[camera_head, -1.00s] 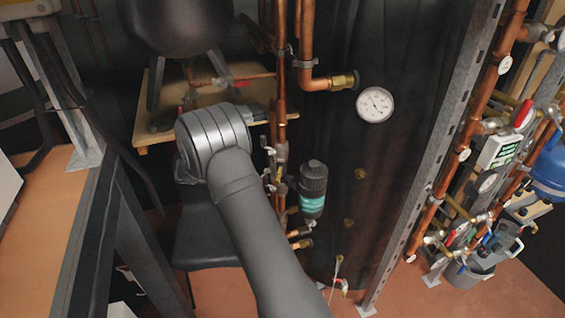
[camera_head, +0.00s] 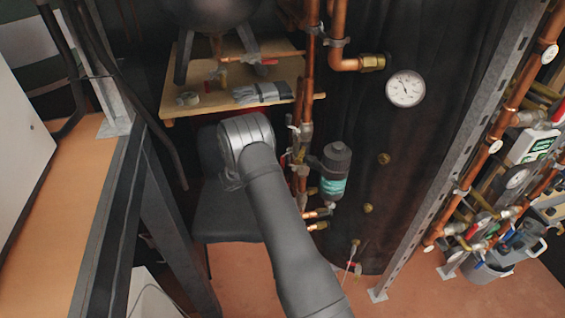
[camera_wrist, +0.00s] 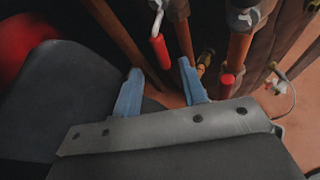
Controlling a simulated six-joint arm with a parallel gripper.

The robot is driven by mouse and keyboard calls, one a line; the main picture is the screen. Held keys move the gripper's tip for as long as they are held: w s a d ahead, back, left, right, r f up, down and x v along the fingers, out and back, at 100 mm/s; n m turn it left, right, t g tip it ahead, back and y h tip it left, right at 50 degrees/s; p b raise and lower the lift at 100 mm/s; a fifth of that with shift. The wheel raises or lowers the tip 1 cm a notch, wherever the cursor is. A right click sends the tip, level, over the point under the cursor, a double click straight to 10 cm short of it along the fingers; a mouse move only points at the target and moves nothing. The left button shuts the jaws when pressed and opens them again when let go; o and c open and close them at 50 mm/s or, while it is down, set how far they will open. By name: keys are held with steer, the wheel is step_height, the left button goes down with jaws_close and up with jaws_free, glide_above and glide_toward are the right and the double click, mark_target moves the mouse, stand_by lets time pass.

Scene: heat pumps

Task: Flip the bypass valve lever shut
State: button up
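My gripper (camera_wrist: 160,70) shows in the wrist view with its two blue fingers apart and nothing between them. A red lever sleeve (camera_wrist: 159,50) on a metal stem hangs beyond the gap between the fingertips, seemingly clear of both. A second red handle (camera_wrist: 227,86) is right of the right finger, by a copper pipe. I cannot tell which of them is the bypass lever. In the head view my arm's rounded wrist (camera_head: 245,135) is left of the vertical copper pipes and below the wooden shelf; it hides my fingers there.
A wooden shelf (camera_head: 205,101) carries a tape roll and a grey bundle. A dark canister with a teal label (camera_head: 333,170) hangs right of the pipes, beside the black tank with a round gauge (camera_head: 405,88). A dark seat-like surface (camera_head: 225,218) lies below my wrist.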

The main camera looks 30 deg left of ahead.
steer(key=x, duration=0.8)
steer(key=shift+c, duration=0.5)
jaws_close()
